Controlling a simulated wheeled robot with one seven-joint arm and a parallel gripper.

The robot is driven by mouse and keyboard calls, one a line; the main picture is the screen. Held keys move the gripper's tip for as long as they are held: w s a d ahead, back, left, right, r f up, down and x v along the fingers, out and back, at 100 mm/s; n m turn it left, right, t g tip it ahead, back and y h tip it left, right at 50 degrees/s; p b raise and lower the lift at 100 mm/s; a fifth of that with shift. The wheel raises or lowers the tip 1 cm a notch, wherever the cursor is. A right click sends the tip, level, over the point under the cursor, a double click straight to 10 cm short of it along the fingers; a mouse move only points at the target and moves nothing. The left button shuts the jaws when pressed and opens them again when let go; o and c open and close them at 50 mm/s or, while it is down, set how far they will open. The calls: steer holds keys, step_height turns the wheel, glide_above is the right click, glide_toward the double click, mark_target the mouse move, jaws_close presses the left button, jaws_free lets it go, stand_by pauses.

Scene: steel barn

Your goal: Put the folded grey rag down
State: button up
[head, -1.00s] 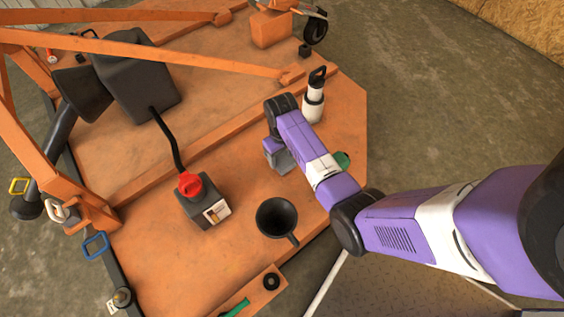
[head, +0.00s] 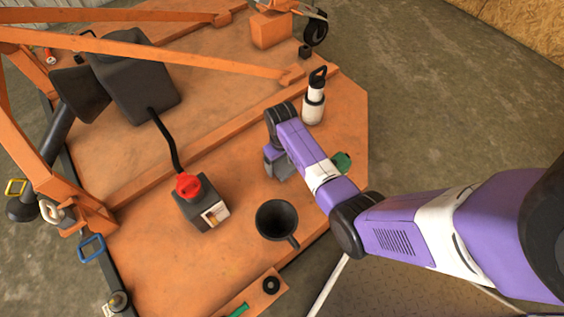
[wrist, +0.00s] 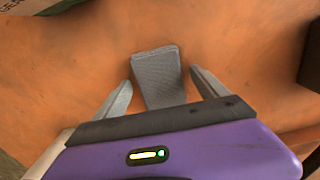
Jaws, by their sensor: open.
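The folded grey rag (wrist: 160,75) lies on the orange deck (wrist: 235,50) in the wrist view, a narrow grey rectangle with its far end clear of my gripper. My gripper (wrist: 160,90) is open, with one finger on each side of the rag and visible gaps between. The rag's near end is hidden behind the gripper body. In the head view, my gripper (head: 279,165) is low over the right part of the orange deck (head: 325,150), mostly hidden by my arm. I cannot make out the rag clearly there.
A white bottle with a black cap (head: 314,100) stands behind my gripper. A green object (head: 341,162) is close to its right. A black funnel (head: 276,219) and a dark can with a red cap (head: 202,203) are nearer and to the left. Orange beams cross the back.

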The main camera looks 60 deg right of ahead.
mark_target(281, 164)
step_height(281, 164, up, 12)
steer(key=p, duration=0.5)
steer(key=shift+r, duration=0.15)
steer(key=shift+w, duration=0.15)
